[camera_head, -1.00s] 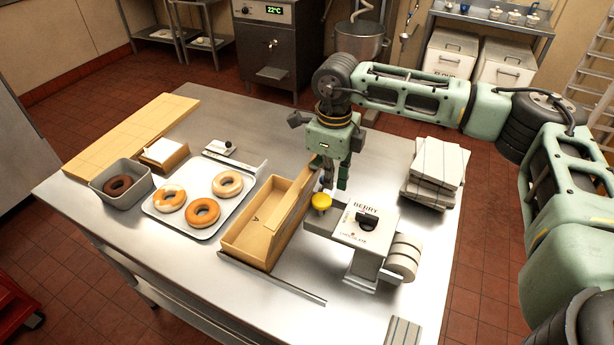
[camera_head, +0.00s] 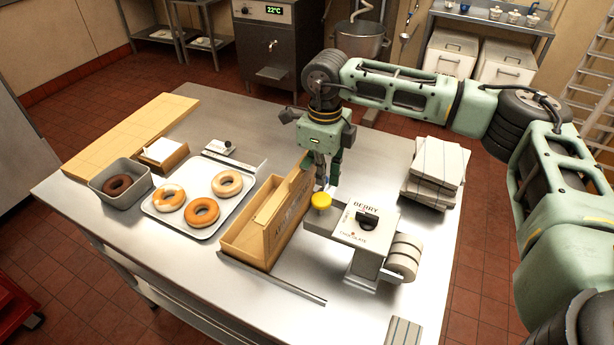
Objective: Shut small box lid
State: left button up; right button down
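The small wooden box (camera_head: 243,239) sits on the steel table, left of the grey machine. Its lid (camera_head: 285,212) stands raised and tilted along the box's right side, with part of the interior still showing. My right gripper (camera_head: 328,184) is at the far right end of the lid, fingers pointing down, close to or touching the lid's outer side. The fingers are partly hidden and small, so their opening is hard to judge. My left gripper is not in view.
A grey machine (camera_head: 362,229) with a yellow knob (camera_head: 321,201) stands just right of the box. A tray (camera_head: 157,209) of donuts lies to the left, beside a grey bin (camera_head: 126,197). A wooden board (camera_head: 130,140) lies at the back left.

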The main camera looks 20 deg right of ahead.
aim_at(297, 166)
jog(key=shift+w+a+b, duration=0.5)
jog(key=shift+w+a, duration=1.55)
jog(key=shift+w, duration=0.25)
notch_tip(297, 166, up, 6)
jog(key=p, duration=0.3)
jog(key=shift+f, duration=0.1)
dwell(0.3)
